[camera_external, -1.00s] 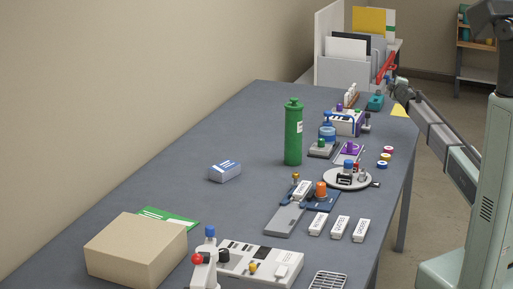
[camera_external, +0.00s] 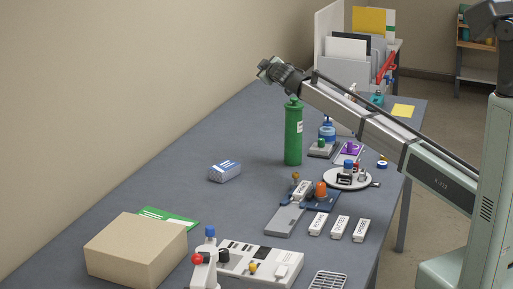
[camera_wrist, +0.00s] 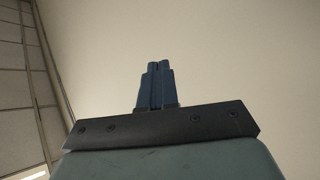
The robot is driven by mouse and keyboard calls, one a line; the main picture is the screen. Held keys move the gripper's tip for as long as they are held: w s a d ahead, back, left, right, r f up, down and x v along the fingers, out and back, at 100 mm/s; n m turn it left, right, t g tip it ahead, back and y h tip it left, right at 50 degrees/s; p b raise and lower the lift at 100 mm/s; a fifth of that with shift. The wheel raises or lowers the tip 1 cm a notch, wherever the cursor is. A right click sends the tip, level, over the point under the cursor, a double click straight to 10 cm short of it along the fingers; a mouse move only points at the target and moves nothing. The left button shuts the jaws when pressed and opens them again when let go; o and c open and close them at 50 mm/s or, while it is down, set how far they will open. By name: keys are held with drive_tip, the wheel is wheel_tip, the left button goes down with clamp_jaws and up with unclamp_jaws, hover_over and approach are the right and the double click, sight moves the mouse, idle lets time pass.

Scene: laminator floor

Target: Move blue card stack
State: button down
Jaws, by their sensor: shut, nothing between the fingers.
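The blue card stack (camera_external: 225,171) is a small white-and-blue block lying on the grey-blue table, left of the green cylinder. My gripper (camera_external: 263,64) is raised high above the far part of the table, well above and beyond the stack, pointing toward the left wall. In the wrist view its blue fingers (camera_wrist: 157,66) are together, with nothing between them. Only the plain wall and ceiling lie beyond them there.
A tall green cylinder (camera_external: 293,135) stands below my arm. A cardboard box (camera_external: 137,250), a green card (camera_external: 170,216) and a white device (camera_external: 258,262) lie at the near end. Small tools crowd the right side. The table's left middle is mostly clear.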

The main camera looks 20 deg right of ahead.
drive_tip(key=s+a+f+m+g, duration=0.3)
drive_tip(key=a+f+m, duration=0.1)
drive_tip(key=a, duration=0.4)
drive_tip(key=m+g, duration=0.8)
drive_tip(key=m, duration=0.2)
hover_over(227, 163)
drive_tip(key=a, duration=0.3)
drive_tip(key=f, duration=1.4)
drive_tip(key=shift+w+d+f, duration=0.15)
drive_tip(key=shift+d+f, duration=0.05)
drive_tip(key=shift+f, duration=0.2)
drive_tip(key=s+a+f+m+g, duration=0.1)
drive_tip(key=s+a, duration=0.1)
drive_tip(key=s, duration=0.1)
drive_tip(key=s+a+f+m+g, duration=0.1)
drive_tip(key=s+a+g, duration=0.1)
drive_tip(key=s, duration=0.1)
drive_tip(key=s+a+f+m+g, duration=0.1)
drive_tip(key=s+a+f, duration=0.1)
drive_tip(key=s, duration=0.1)
drive_tip(key=shift+a, duration=0.15)
drive_tip(key=w+d, duration=0.8)
drive_tip(key=shift+w+d, duration=0.2)
drive_tip(key=shift+s+f, duration=0.1)
drive_tip(key=shift+f, duration=0.75)
drive_tip(key=shift+f, duration=0.1)
